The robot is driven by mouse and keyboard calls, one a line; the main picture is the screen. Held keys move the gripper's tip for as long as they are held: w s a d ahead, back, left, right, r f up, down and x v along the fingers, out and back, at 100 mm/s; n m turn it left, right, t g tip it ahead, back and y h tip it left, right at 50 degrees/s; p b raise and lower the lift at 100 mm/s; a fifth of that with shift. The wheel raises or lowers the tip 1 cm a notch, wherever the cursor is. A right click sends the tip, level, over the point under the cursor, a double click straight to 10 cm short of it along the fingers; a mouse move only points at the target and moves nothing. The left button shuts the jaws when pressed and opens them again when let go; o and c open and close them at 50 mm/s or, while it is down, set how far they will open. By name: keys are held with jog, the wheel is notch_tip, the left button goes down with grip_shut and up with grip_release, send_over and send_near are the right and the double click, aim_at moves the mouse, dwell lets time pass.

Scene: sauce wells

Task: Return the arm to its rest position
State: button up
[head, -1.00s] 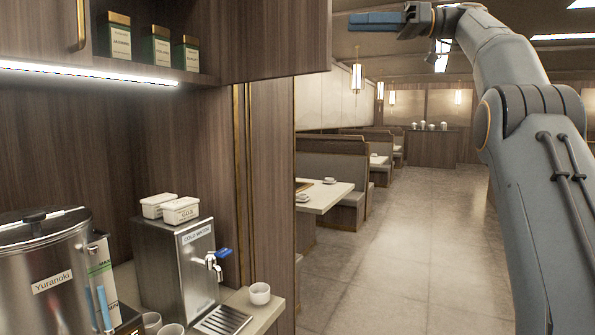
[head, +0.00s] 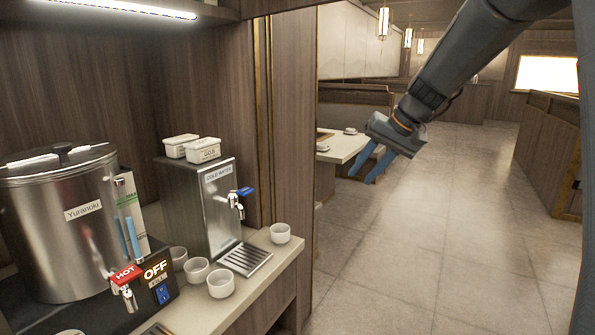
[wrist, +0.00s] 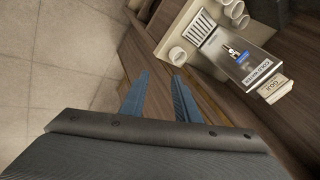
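My gripper (head: 371,166) hangs over the open floor to the right of the counter in the head view, its two blue fingers pointing down and left. The fingers are parted with nothing between them. The wrist view also shows both blue fingers of my gripper (wrist: 159,82) apart and empty, with the counter's wooden side beyond them. My arm reaches in from the upper right of the head view.
The counter (head: 262,240) carries a steel urn (head: 60,225), a cold water dispenser (head: 220,205), a drip tray (head: 245,258) and several white cups (head: 221,284). A dining table (head: 343,148) and booths stand behind my gripper. The floor (head: 440,220) is clear.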

jog(key=s+d+f+g+h, duration=0.1)
jog(key=s+f+h, duration=0.1)
jog(key=s+f, duration=0.8)
jog(key=s+d+f+n+g+h+b, duration=0.1)
jog(key=s+f+h, duration=0.2)
jog(key=s+f, duration=0.8)
jog(key=s, duration=0.8)
jog(key=shift+g, duration=0.3)
jog(key=shift+w+d, duration=0.1)
jog(key=shift+d, duration=0.1)
